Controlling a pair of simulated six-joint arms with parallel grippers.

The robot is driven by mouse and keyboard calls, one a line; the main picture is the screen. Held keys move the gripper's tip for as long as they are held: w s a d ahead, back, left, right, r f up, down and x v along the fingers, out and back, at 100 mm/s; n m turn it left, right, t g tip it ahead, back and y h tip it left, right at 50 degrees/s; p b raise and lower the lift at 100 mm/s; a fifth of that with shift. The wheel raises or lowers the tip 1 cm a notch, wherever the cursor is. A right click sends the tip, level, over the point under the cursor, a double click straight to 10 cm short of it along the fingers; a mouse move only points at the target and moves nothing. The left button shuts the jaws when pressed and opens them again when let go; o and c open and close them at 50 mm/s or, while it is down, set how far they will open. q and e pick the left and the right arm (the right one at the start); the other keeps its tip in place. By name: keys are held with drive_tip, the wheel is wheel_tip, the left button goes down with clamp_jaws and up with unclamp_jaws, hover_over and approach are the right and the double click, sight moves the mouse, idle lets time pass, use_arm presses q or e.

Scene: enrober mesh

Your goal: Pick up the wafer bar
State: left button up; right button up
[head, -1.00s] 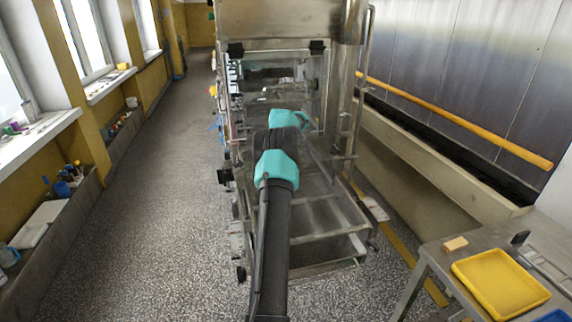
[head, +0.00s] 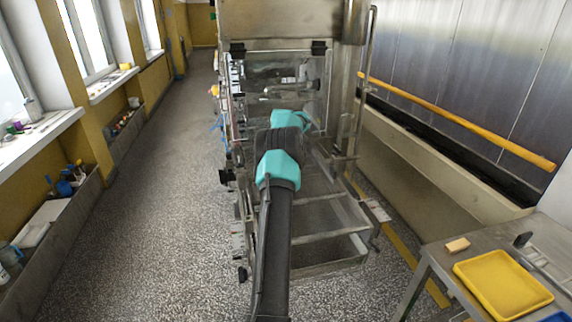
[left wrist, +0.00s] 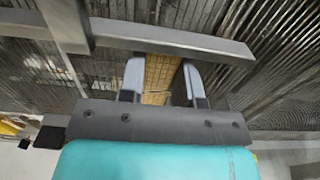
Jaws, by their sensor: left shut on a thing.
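The wafer bar (left wrist: 158,82) is a tan, grid-patterned strip between the two grey fingers of my left gripper (left wrist: 162,72) in the left wrist view. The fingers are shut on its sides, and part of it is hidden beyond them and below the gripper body. Dark wire mesh spreads around it on both sides. I cannot tell whether the bar touches the mesh. In the head view my left arm reaches forward into the steel machine (head: 325,222), and its fingers and the bar are hidden. My right gripper is not in view.
Grey metal bars (left wrist: 170,38) cross close beyond the fingertips. Steel posts stand right of the arm. A side table at lower right holds a yellow tray (head: 503,284) and a small tan block (head: 457,245). Speckled floor (head: 175,215) is clear on the left.

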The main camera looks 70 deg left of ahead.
use_arm(q)
wheel_tip(320, 180, up, 10)
idle(0.7)
idle(0.5)
